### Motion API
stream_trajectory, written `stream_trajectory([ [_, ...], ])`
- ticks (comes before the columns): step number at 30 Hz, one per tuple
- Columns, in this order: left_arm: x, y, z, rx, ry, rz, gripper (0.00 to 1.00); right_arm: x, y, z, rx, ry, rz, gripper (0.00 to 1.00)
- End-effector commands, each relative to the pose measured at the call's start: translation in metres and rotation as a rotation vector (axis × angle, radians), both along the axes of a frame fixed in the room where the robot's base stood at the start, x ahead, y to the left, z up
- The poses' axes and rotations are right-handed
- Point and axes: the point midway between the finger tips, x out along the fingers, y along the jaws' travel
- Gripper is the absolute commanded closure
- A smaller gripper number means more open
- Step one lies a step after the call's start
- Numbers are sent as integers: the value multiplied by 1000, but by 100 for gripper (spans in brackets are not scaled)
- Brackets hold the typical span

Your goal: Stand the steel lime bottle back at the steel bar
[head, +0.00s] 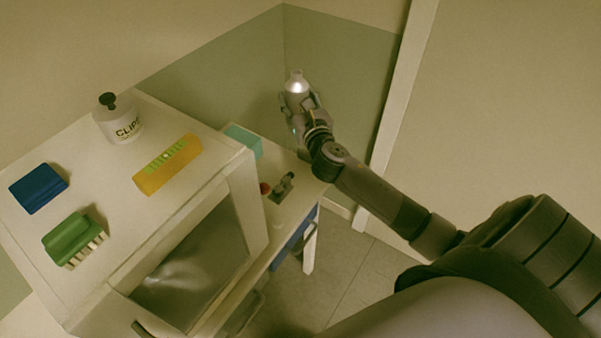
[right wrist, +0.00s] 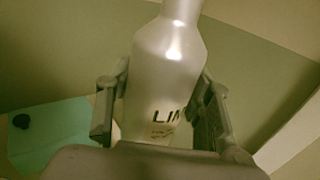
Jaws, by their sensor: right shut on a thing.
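The steel lime bottle (right wrist: 170,75) is a silvery bottle with a narrow neck and a label starting "LI" in the right wrist view. Its shiny top (head: 297,84) shows in the head view, above the far end of the furniture. My right gripper (head: 301,103) is shut on it, with a finger on each side, and holds it roughly upright. The gripper (right wrist: 160,112) hides the bottle's lower end. I cannot make out a steel bar for certain. My left gripper is not in view.
The white upper shelf (head: 208,143) bears a CLIPS jar (head: 119,122), a yellow-orange box (head: 167,166), a blue block (head: 39,189) and a green brush (head: 73,238).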

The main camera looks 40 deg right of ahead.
Motion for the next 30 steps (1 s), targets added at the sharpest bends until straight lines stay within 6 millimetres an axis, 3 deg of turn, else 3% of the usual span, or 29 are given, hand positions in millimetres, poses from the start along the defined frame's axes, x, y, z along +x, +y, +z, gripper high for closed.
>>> stream_trajectory([
  [5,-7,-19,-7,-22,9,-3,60,-2,-3,-24,3,6,-13,92],
  [10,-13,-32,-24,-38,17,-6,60,-2,-3,-72,5,7,-13,92],
  [18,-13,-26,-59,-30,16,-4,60,-1,-4,-141,3,3,-10,92],
  [26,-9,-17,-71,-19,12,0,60,-1,-4,-161,2,3,-9,92],
  [30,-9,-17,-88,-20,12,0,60,-1,-4,-183,1,3,-10,92],
])
